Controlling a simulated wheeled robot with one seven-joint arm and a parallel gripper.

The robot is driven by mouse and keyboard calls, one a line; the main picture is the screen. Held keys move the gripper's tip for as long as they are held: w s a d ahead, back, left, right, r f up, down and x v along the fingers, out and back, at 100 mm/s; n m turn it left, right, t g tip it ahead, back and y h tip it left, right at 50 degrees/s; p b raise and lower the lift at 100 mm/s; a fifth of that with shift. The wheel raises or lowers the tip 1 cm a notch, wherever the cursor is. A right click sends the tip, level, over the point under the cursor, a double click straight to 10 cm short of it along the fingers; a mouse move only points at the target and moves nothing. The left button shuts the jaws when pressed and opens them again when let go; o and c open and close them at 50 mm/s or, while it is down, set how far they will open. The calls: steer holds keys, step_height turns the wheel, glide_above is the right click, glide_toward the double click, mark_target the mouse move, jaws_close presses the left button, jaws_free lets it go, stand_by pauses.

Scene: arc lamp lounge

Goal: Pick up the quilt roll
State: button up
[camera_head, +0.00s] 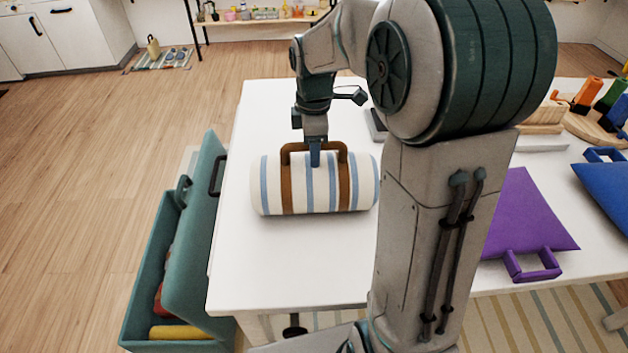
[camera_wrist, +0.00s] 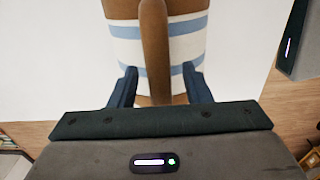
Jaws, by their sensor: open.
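The quilt roll (camera_head: 320,191) is a white cylinder with blue stripes, brown straps and a brown carry handle on top. It lies on its side on the white table (camera_head: 288,265). My gripper (camera_head: 315,158) points down at the top of the roll, at the handle. In the wrist view the roll (camera_wrist: 192,48) fills the upper middle, and the brown handle (camera_wrist: 154,45) runs between the two dark fingers of my gripper (camera_wrist: 160,86). The fingers are apart, one on each side of the handle, with gaps between. My arm hides part of the table right of the roll.
A teal chest (camera_head: 150,270) with its lid (camera_head: 200,225) raised stands against the table's left side, with rolled items inside. A purple bag (camera_head: 525,215) and a blue bag (camera_head: 606,182) lie at the right. A wooden board (camera_head: 595,128) with colored things is at the back right.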

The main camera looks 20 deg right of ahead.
jaws_close()
steer(key=shift+w+r, duration=0.1)
steer(key=shift+r, duration=0.05)
stand_by(1.2)
